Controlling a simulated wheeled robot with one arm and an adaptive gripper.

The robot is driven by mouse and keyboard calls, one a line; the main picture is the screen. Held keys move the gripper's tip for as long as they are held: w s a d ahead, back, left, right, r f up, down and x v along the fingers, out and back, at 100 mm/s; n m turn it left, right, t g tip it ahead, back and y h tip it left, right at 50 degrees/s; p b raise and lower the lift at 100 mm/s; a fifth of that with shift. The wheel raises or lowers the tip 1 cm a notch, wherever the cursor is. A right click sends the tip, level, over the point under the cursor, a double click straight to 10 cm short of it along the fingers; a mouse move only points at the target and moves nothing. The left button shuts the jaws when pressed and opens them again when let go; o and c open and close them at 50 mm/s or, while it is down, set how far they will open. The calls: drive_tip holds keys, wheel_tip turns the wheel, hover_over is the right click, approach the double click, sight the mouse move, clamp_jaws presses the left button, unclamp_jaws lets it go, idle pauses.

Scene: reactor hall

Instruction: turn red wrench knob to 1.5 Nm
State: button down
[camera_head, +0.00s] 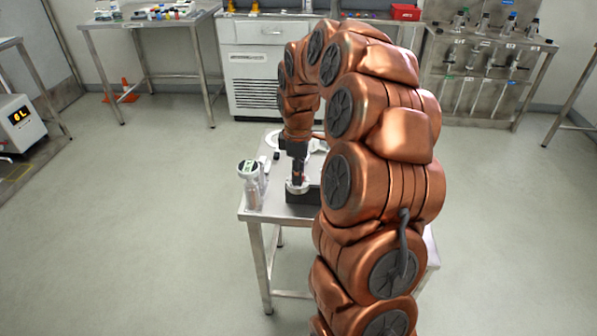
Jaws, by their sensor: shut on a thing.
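My gripper (297,174) points straight down over the small steel table, at the end of my copper-coloured arm. It is shut on what looks like the red wrench knob (298,168), of which only a small red part shows between the dark fingers. Just below is a round silver-white piece (295,187) at a black block (304,196) on the table. The fingers hide most of the knob, and I cannot read any torque scale. A pale upright device with a green display (248,167) stands to the left of my gripper, apart from it.
The steel table (257,217) has a narrow bare strip at its front left; my arm hides its right side. A white round item (273,138) lies behind my gripper. Benches line the back wall, with an orange cone (126,91) at the left.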

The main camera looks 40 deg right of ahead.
drive_tip(key=shift+f+m, duration=0.1)
drive_tip(key=shift+m, duration=0.2)
drive_tip(key=shift+m+b, duration=1)
drive_tip(key=m+b, duration=0.2)
drive_tip(key=m, duration=0.1)
drive_tip(key=shift+f+m, duration=0.1)
drive_tip(key=shift+m, duration=0.2)
drive_tip(key=m+b, duration=0.2)
drive_tip(key=m, duration=0.3)
drive_tip(key=shift+r+m, duration=0.2)
drive_tip(key=shift+m, duration=0.1)
drive_tip(key=c, duration=0.8)
unclamp_jaws()
drive_tip(key=shift+o, duration=0.2)
